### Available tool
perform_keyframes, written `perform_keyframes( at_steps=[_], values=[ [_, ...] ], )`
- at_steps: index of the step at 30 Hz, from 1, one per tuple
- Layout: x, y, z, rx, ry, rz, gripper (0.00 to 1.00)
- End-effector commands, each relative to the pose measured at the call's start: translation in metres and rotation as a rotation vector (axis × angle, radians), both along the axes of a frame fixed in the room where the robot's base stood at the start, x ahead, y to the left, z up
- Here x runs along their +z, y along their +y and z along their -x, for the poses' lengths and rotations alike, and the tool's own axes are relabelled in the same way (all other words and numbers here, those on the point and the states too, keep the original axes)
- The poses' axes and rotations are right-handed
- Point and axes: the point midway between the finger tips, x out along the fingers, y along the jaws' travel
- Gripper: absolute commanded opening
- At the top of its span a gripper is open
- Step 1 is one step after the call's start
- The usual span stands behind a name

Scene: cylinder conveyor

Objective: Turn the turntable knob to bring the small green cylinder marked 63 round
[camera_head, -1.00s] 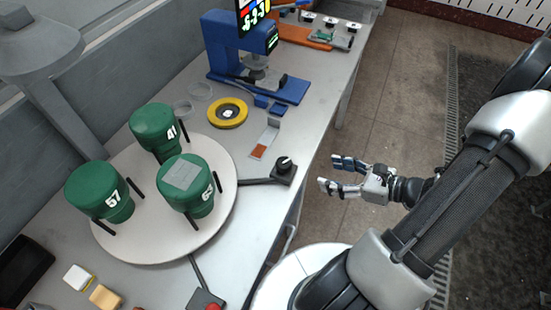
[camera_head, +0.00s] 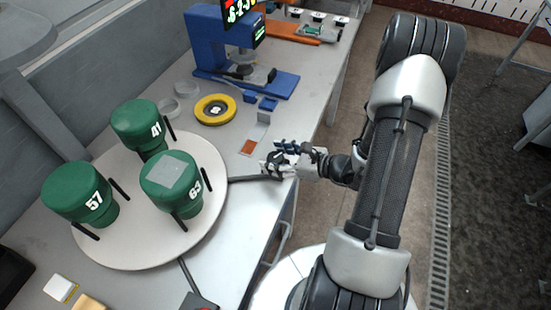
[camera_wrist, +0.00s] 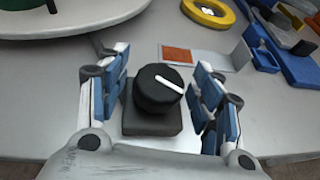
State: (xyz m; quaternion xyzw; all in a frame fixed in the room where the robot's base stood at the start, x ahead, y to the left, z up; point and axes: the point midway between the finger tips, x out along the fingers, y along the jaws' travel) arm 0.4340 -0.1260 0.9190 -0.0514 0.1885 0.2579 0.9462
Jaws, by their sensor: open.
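The turntable (camera_head: 128,250) is a pale round plate on the grey bench at the left. The green cylinder marked 63 (camera_head: 185,200) stands on its right side, with a grey square on its top. Green cylinders marked 57 (camera_head: 72,190) and 41 (camera_head: 138,122) stand at its left and back. The black knob (camera_wrist: 158,88) with a white line sits on a dark square base in the wrist view. My gripper (camera_head: 279,156) is at the bench edge by the knob. In the wrist view my gripper (camera_wrist: 160,100) is open, with its blue-padded fingers on either side of the knob, apparently without touching it.
A cable (camera_head: 245,179) runs from the knob to the turntable. A yellow ring (camera_head: 228,116) and a blue machine (camera_head: 208,50) stand farther back. A small plate with an orange patch (camera_wrist: 179,55) lies behind the knob. White and tan blocks lie at the lower left.

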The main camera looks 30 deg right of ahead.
Motion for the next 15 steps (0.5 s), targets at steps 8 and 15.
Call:
perform_keyframes(
  at_steps=[8,15],
  values=[
    [-0.0011,0.0014,-0.0032,-0.001,0.000,0.000,0.60],
    [-0.0012,0.0014,-0.0030,-0.001,0.000,0.000,0.48]
  ],
)
